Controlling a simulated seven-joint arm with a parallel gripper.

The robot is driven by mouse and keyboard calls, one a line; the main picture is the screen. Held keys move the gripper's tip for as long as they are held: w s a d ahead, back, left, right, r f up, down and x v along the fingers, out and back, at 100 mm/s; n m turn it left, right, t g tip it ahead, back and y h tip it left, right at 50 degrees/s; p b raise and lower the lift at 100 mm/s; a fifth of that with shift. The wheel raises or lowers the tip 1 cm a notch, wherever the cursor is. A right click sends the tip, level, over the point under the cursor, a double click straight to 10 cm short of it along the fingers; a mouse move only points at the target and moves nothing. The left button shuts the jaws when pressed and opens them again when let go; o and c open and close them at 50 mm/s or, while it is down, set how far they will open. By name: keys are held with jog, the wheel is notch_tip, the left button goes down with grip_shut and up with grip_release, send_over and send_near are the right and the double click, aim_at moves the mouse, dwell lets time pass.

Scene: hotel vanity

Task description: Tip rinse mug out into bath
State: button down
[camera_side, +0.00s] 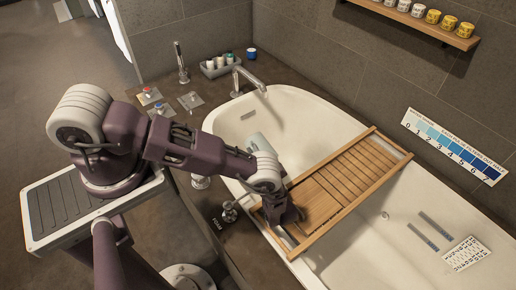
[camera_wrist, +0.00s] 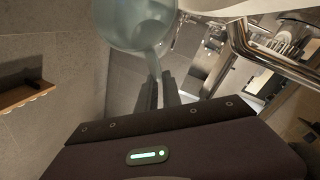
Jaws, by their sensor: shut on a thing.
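The rinse mug (camera_wrist: 134,24) is a translucent pale blue-green cup at the top of the wrist view, partly cut off by the frame. My gripper (camera_wrist: 160,92) is shut on it; a pale narrow part, apparently its handle, runs down between the dark fingers. In the side view a tilted pale grey-blue shape (camera_side: 257,142) above my wrist joint seems to be the mug. The white bath (camera_side: 228,121) lies below and beyond my wrist. I cannot see whether liquid is in the mug.
A slatted wooden caddy (camera_side: 335,187) spans the bath under my wrist. A chrome spout (camera_side: 248,78) reaches over the bath's far-left end. A grey holder (camera_side: 217,70) stands on the counter. A wall shelf (camera_side: 425,22) carries several small cups.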

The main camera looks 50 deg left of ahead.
jog(key=shift+n, duration=0.8)
notch_tip(320, 180, up, 7)
jog(key=shift+f, duration=0.15)
jog(key=f+n, duration=0.1)
jog(key=f+n+t+h, duration=0.1)
jog(key=f+n, duration=0.1)
jog(key=f+n+h, duration=0.1)
jog(key=shift+s+a+f+t, duration=0.2)
jog(key=shift+s+t, duration=0.15)
jog(key=shift+t, duration=0.05)
jog(key=a+n+h, duration=0.1)
jog(key=h, duration=0.5)
jog(key=a+r+n+g+h, duration=0.1)
jog(key=n+h, duration=0.1)
jog(key=h, duration=0.4)
jog(key=a+n+h, duration=0.1)
jog(key=h, duration=0.5)
jog(key=shift+a+r+g, duration=0.3)
jog(key=shift+r+g, duration=0.05)
jog(key=shift+g, duration=0.05)
